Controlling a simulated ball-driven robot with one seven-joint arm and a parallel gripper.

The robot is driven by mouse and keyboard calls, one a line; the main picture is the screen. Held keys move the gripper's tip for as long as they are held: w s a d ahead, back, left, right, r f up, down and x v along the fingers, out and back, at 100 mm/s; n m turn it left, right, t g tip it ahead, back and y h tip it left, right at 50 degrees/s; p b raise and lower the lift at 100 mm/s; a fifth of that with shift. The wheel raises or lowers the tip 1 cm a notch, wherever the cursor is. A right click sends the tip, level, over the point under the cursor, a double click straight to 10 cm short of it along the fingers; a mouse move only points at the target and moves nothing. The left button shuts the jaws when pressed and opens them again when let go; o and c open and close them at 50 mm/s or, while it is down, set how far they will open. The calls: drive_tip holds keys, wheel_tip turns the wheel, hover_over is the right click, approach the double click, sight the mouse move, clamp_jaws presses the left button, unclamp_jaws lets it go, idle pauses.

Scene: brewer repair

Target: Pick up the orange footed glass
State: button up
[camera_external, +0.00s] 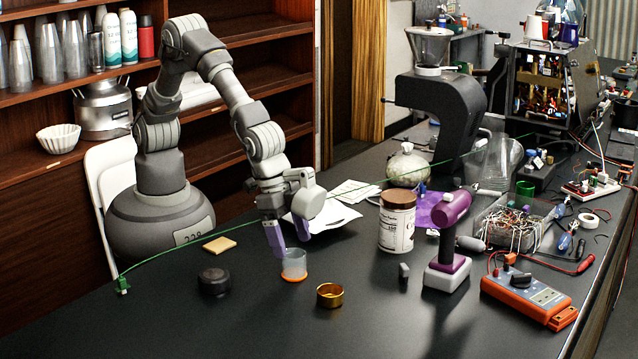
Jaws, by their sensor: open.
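The orange footed glass (293,263) stands upright on the black table. It has a clear, frosted-looking cup and an orange foot. My gripper (289,238) hangs just above and behind the glass, pointing down. Its two purple fingers are apart, with one at the left of the glass and one at its upper right. The fingers are close to the rim, but I cannot tell whether they touch it. Nothing shows between the fingers.
A gold cup (330,295) stands close to the right, and a dark round jar (214,281) to the left. Beyond are a labelled canister (397,222), a purple drill (449,238) and an orange multimeter (528,293). A green cord (190,251) crosses the table. The front left is clear.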

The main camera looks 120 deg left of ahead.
sight(296, 262)
drive_tip(key=x, duration=0.2)
drive_tip(key=b+x, duration=0.1)
drive_tip(key=x, duration=0.1)
drive_tip(key=b+x, duration=0.1)
drive_tip(key=x, duration=0.1)
drive_tip(key=shift+d, duration=0.4)
drive_tip(key=shift+r, duration=0.15)
drive_tip(key=c, duration=1.1)
drive_tip(key=shift+r, duration=0.1)
